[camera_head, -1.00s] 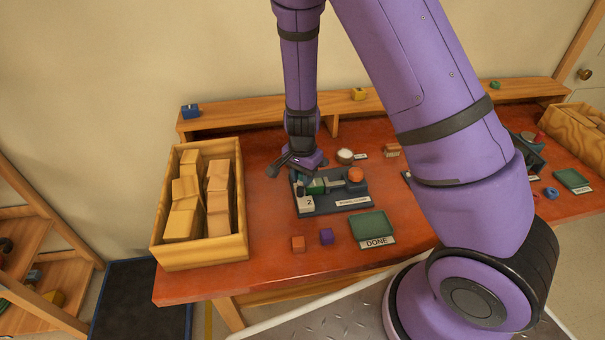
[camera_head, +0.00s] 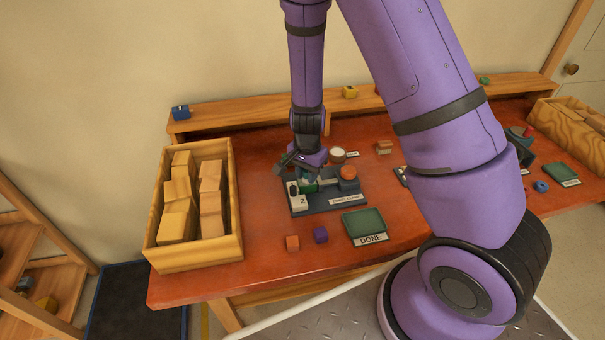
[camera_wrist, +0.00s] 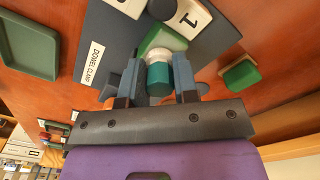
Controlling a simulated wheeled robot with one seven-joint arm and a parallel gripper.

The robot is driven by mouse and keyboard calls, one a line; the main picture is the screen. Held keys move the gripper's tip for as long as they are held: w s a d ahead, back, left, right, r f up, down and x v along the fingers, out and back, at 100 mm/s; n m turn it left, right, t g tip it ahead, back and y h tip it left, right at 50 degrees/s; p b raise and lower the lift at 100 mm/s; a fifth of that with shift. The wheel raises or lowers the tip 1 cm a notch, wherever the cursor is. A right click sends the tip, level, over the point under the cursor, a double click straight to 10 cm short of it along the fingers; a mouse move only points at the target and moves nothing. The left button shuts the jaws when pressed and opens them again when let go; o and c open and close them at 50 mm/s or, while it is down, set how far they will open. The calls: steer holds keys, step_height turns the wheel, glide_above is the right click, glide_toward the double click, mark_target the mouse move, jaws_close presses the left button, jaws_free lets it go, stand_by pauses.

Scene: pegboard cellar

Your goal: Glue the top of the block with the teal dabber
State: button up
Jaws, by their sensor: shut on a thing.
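My gripper (camera_wrist: 157,90) is shut on the teal dabber (camera_wrist: 158,80), a short teal cylinder with a pale collar. In the wrist view a green block (camera_wrist: 158,37) sits at the dark clamp board (camera_wrist: 115,35), right at the dabber's far end. I cannot tell whether they touch. In the head view my gripper (camera_head: 307,170) is low over the left part of the clamp board (camera_head: 318,207), over the green block (camera_head: 309,187), and hides much of the dabber. A white numbered tile (camera_head: 299,202) and an orange knob (camera_head: 348,173) are on the board.
A white-topped pot (camera_head: 338,154) stands behind the board. A wooden crate (camera_head: 230,243) of blocks stands left. Another green block (camera_wrist: 240,76) lies beside the board.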

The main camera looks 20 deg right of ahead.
mark_target(318, 180)
steer(key=shift+s+d+f, duration=0.1)
steer(key=shift+s+d, duration=0.1)
steer(key=shift+d, duration=0.6)
steer(key=shift+s+d+f, duration=0.1)
steer(key=shift+s+d, duration=0.05)
steer(key=shift+d, duration=0.6)
steer(key=shift+c, duration=0.2)
steer(key=shift+a, duration=0.15)
steer(key=shift+w+a+r, duration=0.1)
steer(key=shift+w+a, duration=0.1)
steer(key=shift+a, duration=0.8)
steer(key=shift+w+a+r, duration=0.1)
steer(key=shift+w+a, duration=0.15)
steer(key=shift+a, duration=0.8)
steer(key=shift+w+a, duration=0.2)
steer(key=shift+a, duration=0.8)
steer(key=shift+r, duration=0.15)
steer(key=shift+r, duration=2.85)
steer(key=shift+r, duration=0.15)
step_height(318, 180, up, 3)
steer(key=shift+f, duration=0.15)
